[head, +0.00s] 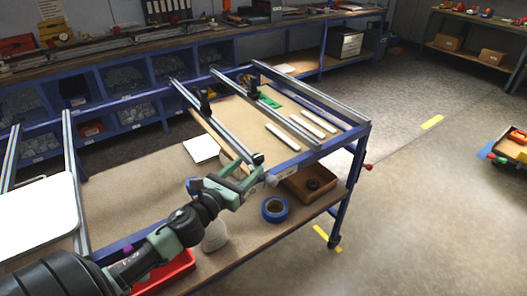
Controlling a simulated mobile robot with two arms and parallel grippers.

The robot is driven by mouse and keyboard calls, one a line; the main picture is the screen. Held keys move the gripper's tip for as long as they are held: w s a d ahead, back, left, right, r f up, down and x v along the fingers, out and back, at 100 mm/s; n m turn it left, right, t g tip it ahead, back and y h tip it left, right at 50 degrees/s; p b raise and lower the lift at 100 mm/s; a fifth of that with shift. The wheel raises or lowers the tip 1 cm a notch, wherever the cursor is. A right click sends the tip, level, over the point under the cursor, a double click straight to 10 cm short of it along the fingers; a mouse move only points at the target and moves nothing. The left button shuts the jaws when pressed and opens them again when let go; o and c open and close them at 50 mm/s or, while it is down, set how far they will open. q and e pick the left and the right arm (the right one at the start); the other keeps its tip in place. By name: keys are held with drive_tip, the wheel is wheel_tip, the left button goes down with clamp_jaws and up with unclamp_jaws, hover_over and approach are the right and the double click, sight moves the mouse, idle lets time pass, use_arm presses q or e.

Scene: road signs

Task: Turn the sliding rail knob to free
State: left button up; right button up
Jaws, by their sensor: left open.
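My left gripper (247,174) reaches in from the lower left, over the near edge of the blue-framed bench. Its green jaws are apart, with nothing seen between them. A small dark knob (258,158) is just beyond the fingertips, at the near end of a metal rail (222,130). I cannot tell whether the gripper touches it, or which setting it is at. Two black upright clamps (204,101) stand farther back on the rails. A red knob (368,166) sits at the bench's right corner. I cannot tell which knob is the sliding rail's. My right gripper is out of view.
On the lower board are blue tape (275,208), a brown box (308,184) and a red tray (168,272). White bars (300,128) and a green piece (269,101) lie between the rails. A white panel (38,216) is at left.

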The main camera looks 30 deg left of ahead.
sight(256, 158)
use_arm(q)
drive_tip(key=w, duration=0.1)
drive_tip(key=w+p, duration=0.1)
drive_tip(key=w, duration=0.1)
drive_tip(key=shift+r, duration=0.4)
drive_tip(key=shift+w+f, duration=0.2)
drive_tip(key=shift+w, duration=1)
drive_tip(key=shift+w+f, duration=0.1)
drive_tip(key=shift+w, duration=0.35)
drive_tip(key=c, duration=1)
clamp_jaws()
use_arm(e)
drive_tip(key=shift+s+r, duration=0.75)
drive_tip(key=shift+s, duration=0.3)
